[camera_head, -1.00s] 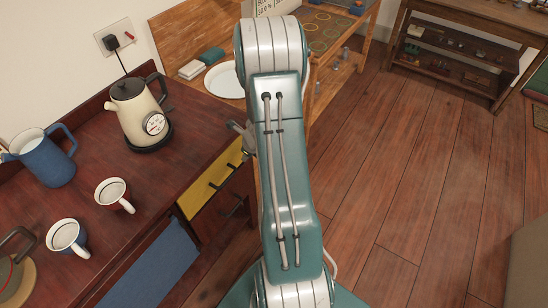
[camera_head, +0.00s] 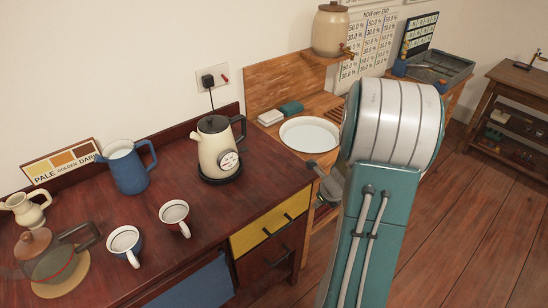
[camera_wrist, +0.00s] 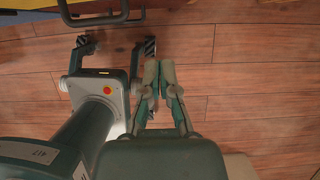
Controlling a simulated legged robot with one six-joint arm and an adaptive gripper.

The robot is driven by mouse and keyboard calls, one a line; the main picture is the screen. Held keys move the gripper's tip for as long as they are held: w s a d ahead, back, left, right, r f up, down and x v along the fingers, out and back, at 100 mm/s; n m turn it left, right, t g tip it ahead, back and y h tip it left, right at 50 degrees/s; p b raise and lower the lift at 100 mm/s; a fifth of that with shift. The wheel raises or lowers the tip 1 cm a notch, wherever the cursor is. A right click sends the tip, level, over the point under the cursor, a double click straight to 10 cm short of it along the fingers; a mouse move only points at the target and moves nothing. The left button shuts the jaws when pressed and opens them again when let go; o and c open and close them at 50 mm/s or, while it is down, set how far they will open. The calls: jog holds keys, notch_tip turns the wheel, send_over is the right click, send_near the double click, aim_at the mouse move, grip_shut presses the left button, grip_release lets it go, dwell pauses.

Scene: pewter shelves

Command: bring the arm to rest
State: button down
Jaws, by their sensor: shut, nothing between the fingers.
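My arm (camera_head: 370,225) rises at the right of the head view, with a teal link and a large white-banded joint. In the wrist view my gripper (camera_wrist: 158,72) points toward the wood floor. Its two fingers are together, with nothing between them. In the head view, a grey part beside the yellow drawer is partly hidden behind my arm, and I cannot make out the fingers there.
The dark red counter (camera_head: 200,265) holds a cream kettle (camera_head: 215,150), a blue jug (camera_head: 128,165), two mugs and a glass pot (camera_head: 55,255). A white basin (camera_head: 309,134) stands behind my arm. Floor (camera_head: 480,210) at the right is clear.

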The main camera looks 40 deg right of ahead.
jog(key=w+a+r+n, duration=0.2)
jog(key=a+r+n, duration=1.2)
jog(key=a+n, duration=0.25)
jog(key=s+a+r+n+t, duration=0.1)
jog(key=s+a+r+n, duration=0.8)
jog(key=n, duration=0.9)
jog(key=s+a, duration=0.3)
jog(key=shift+s+a+r, duration=0.25)
jog(key=shift+s, duration=0.05)
jog(key=shift+a+n, duration=0.15)
jog(key=shift+n, duration=0.2)
